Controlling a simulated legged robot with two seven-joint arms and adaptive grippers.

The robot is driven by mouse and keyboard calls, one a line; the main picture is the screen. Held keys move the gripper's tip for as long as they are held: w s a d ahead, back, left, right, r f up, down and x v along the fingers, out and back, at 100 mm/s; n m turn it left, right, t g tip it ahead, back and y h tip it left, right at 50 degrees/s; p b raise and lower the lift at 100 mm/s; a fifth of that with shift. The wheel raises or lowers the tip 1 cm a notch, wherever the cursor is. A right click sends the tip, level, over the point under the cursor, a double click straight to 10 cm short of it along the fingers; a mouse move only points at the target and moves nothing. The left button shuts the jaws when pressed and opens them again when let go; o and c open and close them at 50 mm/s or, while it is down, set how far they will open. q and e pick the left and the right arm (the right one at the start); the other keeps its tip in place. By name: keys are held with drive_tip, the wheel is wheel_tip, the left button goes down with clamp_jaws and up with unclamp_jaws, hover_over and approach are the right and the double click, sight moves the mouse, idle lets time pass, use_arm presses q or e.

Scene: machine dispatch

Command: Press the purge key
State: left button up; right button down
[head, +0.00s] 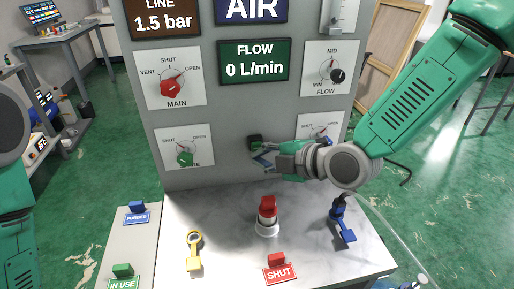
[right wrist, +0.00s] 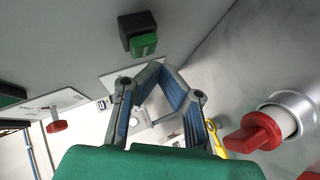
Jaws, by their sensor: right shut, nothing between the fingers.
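A green key on a black base (head: 255,141) sticks out of the grey upright panel (head: 235,110); no label shows on it, so I cannot tell if it is the purge key. It also shows in the right wrist view (right wrist: 143,44). My right gripper (head: 257,160) is shut and empty. Its fingertips are close to the green key, just below it in the head view. In the right wrist view the fingers meet at a point (right wrist: 155,70) apart from the key in the picture. My left gripper is out of view.
The panel carries a red MAIN knob (head: 172,88), a green knob (head: 185,159) and a black FLOW knob (head: 338,75). On the ledge below stand a red-topped fitting (head: 267,208), a yellow-handled piece (head: 194,252), a blue lever (head: 341,222) and a SHUT tag (head: 280,274).

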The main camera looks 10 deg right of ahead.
drive_tip(key=shift+w, duration=0.15)
drive_tip(key=shift+w+r, duration=0.1)
drive_tip(key=shift+w, duration=0.15)
drive_tip(key=shift+w, duration=0.5)
idle(0.7)
drive_tip(key=shift+s, duration=0.95)
drive_tip(key=s, duration=0.5)
drive_tip(key=shift+b, duration=0.35)
drive_tip(key=shift+r, duration=0.1)
idle(0.3)
